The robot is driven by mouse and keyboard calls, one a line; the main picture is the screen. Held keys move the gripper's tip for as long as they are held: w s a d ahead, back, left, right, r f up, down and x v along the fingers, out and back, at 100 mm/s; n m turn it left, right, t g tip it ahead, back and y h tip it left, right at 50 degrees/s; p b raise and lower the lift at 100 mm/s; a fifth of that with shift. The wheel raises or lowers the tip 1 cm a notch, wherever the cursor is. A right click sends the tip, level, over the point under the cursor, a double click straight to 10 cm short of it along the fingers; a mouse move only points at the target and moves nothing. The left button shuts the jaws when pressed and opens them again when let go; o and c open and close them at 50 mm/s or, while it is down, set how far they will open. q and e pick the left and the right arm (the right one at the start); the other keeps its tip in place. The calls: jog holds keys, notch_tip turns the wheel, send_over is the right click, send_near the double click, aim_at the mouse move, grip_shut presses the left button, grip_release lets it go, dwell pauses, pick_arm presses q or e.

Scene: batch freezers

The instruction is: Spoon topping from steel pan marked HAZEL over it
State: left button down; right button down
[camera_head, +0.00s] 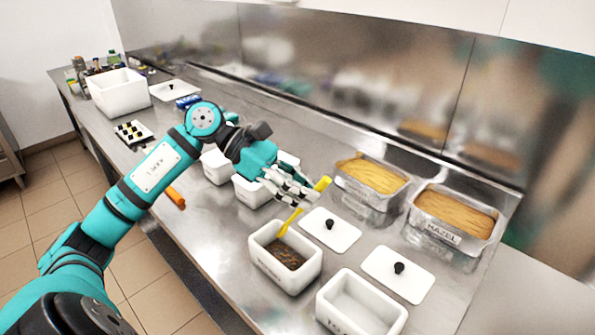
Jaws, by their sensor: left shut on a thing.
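The steel pan marked HAZEL (440,235) stands at the right of the steel counter, filled with a tan, ridged mass. A white tub (287,278) in front holds dark brown bits; its front label is too small to read. My left gripper (308,199) is above and behind this tub, shut on a yellow spoon (291,220). The spoon's handle end sticks up past the fingers, and its lower end slants down into the tub. The fingers hide part of the handle, and the spoon's bowl cannot be made out. My right gripper is not in view.
A second steel pan (372,201) with yellow filling stands left of HAZEL. White lids with black knobs (330,230) (398,275) lie between pans and tubs. An empty-looking white tub (360,304) is at the front; others stand behind my arm. A steel wall bounds the back.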

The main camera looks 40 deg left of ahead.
pick_arm(q)
jog(key=w+d+f+g+y+p, duration=0.2)
jog(key=d+f+y+p, duration=0.3)
jog(key=y+p, duration=0.5)
jog(key=d+g+p, duration=0.1)
jog(key=d+p, duration=0.1)
jog(key=p, duration=0.2)
jog(key=shift+w+f+g, duration=0.15)
jog(key=shift+w+g, duration=0.2)
jog(key=shift+g, duration=0.05)
dwell(0.4)
dwell(0.5)
jog(key=shift+f+n, duration=0.1)
jog(key=shift+n, duration=0.2)
